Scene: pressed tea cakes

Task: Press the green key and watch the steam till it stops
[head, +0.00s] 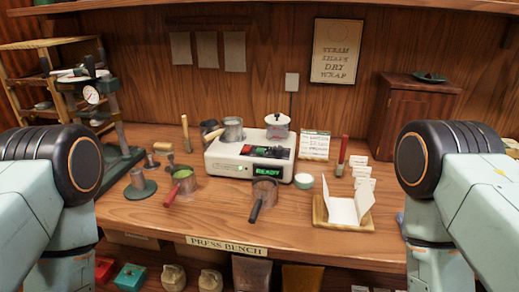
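A white steamer machine (228,158) stands in the middle of the bench. A metal cup (233,130) and a clear lidded pot (277,125) sit on top. No steam shows. My arms stand at both sides of the picture, but neither gripper is in view.
Long-handled pans, one with green contents (184,178) and one dark-handled (264,190), lie in front. A wooden tray (344,222) with white paper is at the right. A press with a gauge (92,96) stands left. The bench's front strip is mostly clear.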

